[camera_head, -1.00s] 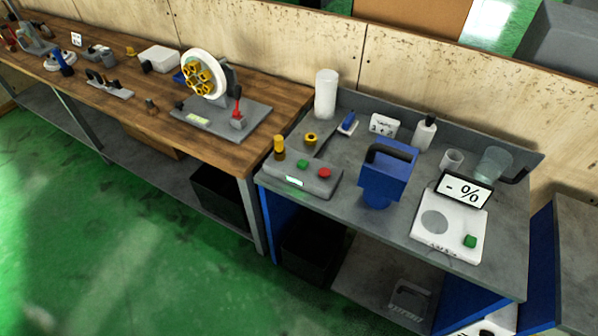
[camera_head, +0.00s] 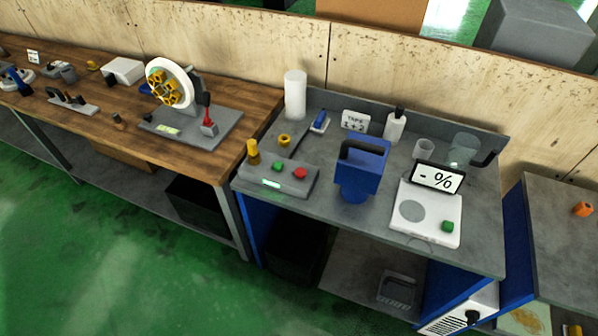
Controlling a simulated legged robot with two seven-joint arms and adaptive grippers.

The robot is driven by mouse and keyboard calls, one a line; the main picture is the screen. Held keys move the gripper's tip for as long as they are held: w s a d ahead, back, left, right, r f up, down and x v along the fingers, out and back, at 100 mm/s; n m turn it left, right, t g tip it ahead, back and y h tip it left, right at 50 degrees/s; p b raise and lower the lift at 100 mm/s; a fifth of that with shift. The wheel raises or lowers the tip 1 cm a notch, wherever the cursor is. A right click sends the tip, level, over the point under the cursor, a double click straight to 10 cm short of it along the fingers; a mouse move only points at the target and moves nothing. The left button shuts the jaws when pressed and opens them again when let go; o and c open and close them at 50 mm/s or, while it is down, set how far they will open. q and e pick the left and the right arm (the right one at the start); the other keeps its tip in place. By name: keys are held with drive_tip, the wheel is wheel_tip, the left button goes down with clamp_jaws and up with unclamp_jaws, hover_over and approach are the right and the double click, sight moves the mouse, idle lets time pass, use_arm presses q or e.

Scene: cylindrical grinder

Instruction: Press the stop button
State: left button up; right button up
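A grey control box (camera_head: 275,178) sits at the front left corner of the grey workbench. It carries a red button (camera_head: 300,173), a green button (camera_head: 278,167) and a small lit display (camera_head: 271,184). The red button is to the right of the green one. A yellow-topped post (camera_head: 253,151) stands at the box's back left. The white scale-like device (camera_head: 428,213) at the right of the bench has another green button (camera_head: 447,226). Neither of my grippers shows in the head view.
A blue block with a black handle (camera_head: 360,170) stands right of the control box. A display reading "- %" (camera_head: 437,178) is at the white device. Left is a wooden bench (camera_head: 100,120) with a wheel-like machine (camera_head: 172,85). Green floor (camera_head: 120,260) in front is clear.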

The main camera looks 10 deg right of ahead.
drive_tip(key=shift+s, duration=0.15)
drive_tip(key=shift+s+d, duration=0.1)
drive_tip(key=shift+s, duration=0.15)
